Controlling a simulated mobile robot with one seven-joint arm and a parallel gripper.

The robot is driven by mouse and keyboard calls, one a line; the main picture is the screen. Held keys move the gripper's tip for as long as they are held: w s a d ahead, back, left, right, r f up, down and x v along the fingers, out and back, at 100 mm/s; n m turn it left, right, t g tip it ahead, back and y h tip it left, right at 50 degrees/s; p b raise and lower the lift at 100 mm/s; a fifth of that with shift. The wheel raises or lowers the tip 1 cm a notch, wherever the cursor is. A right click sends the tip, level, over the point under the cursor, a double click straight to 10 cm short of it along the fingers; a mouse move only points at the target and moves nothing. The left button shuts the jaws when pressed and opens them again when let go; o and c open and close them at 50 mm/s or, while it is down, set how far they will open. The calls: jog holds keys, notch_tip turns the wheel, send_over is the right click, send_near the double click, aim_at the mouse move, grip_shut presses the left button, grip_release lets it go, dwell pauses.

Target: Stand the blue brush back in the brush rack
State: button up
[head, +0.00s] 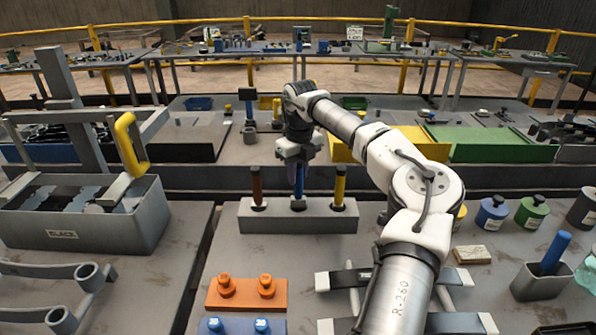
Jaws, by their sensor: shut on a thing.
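The brush rack (298,222) is a long grey block in the middle of the bench. A brown-red brush (257,186) stands upright in its left place and a yellow brush (339,187) in its right place. My gripper (297,163) is above the middle place, pointing down. It is shut on the blue brush (298,184), whose handle shows below the jaws. The blue brush is upright and lines up with the middle place, where blue and a pale band show at the rack top. How deep it sits I cannot tell. The upper handle is hidden by my gripper.
A grey bin marked BLACK (75,235) stands left. An orange block with pegs (246,293) lies in front of the rack. A grey cup (537,285) with a blue handle (554,252) and several lidded jars stand right. My arm crosses the right side.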

jog(key=shift+f+b, duration=0.45)
jog(key=shift+f, duration=0.7)
jog(key=o, duration=1.1)
jog(key=shift+c, duration=0.2)
jog(key=shift+o, duration=0.4)
jog(key=o, duration=0.4)
jog(key=shift+r, duration=0.1)
jog(key=shift+r+p, duration=1.9)
jog(key=shift+r, duration=0.5)
jog(key=shift+r+p, duration=0.35)
jog(key=shift+r, duration=0.75)
